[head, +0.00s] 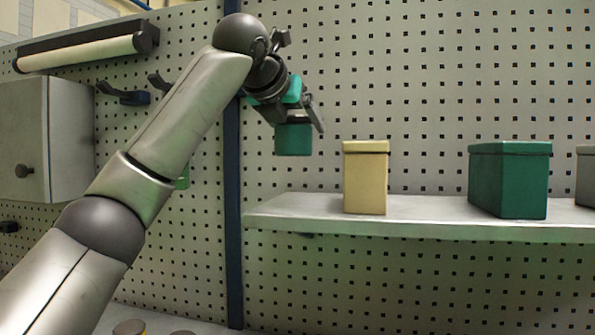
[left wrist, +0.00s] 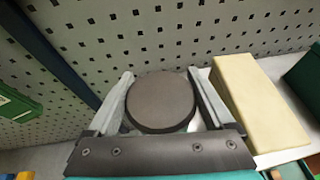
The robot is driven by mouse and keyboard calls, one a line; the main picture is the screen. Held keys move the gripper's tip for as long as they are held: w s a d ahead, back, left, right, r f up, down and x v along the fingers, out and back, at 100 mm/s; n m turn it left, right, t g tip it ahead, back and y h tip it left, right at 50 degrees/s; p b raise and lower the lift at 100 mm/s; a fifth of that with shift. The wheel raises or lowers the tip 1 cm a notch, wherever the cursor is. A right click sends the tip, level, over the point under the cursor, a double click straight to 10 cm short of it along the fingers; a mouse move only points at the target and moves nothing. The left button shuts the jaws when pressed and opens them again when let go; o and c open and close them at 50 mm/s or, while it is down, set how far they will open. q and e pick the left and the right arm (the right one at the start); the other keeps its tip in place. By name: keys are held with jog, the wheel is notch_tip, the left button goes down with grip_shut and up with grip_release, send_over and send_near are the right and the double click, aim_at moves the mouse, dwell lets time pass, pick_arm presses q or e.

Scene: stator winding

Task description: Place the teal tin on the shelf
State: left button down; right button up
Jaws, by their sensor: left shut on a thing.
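The teal tin (head: 293,139) is held between the fingers of my left gripper (head: 303,117). In the head view it hangs upright, or nearly so, in front of the pegboard and appears above the left end of the shelf (head: 300,216), with a gap below it. In the left wrist view its round dark lid (left wrist: 160,101) sits between the two fingers. The gripper hides the tin's upper part in the head view. My right gripper is in neither view.
A cream box (head: 366,178) stands on the shelf right of the tin. Further right are a dark green box (head: 510,180) and a grey box (head: 586,176). The shelf's left end is bare. A grey cabinet (head: 45,138) hangs at left.

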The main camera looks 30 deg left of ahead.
pick_arm(q)
jog(key=shift+f, duration=4.2)
jog(key=shift+f, duration=0.1)
grip_release()
jog(key=shift+s, duration=0.2)
jog(key=b+v, duration=0.2)
jog(key=v, duration=0.9)
jog(key=shift+s+r, duration=0.3)
jog(key=shift+d, duration=0.1)
